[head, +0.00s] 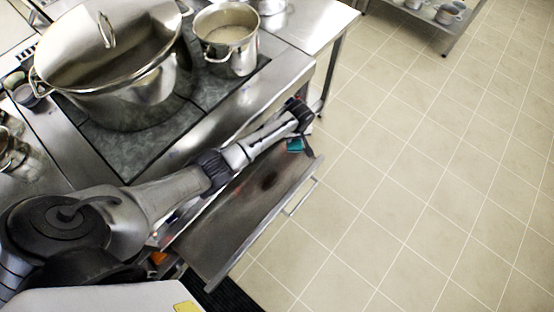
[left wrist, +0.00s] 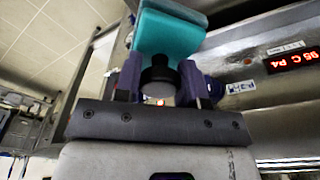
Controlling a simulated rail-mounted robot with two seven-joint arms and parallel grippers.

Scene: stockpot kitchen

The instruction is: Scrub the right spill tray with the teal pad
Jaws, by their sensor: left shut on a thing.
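The spill tray (head: 225,235) is pulled out from under the stove front, with a bar handle on its outer side. A dark stain (head: 269,180) lies on its floor toward the far end. My left gripper (head: 303,136) is over the far end of the tray, shut on the teal pad (head: 295,146). In the left wrist view the purple fingers (left wrist: 160,82) close around a dark knob below the teal pad (left wrist: 168,36). Whether the pad touches the tray is unclear. My right gripper is not in view.
A large stockpot (head: 125,95) with a tilted lid and a smaller pot (head: 227,40) stand on the stovetop. A red display (left wrist: 292,60) is on the front panel. A shelf with cups (head: 447,14) stands at the back right. The tiled floor (head: 420,180) right of the tray is clear.

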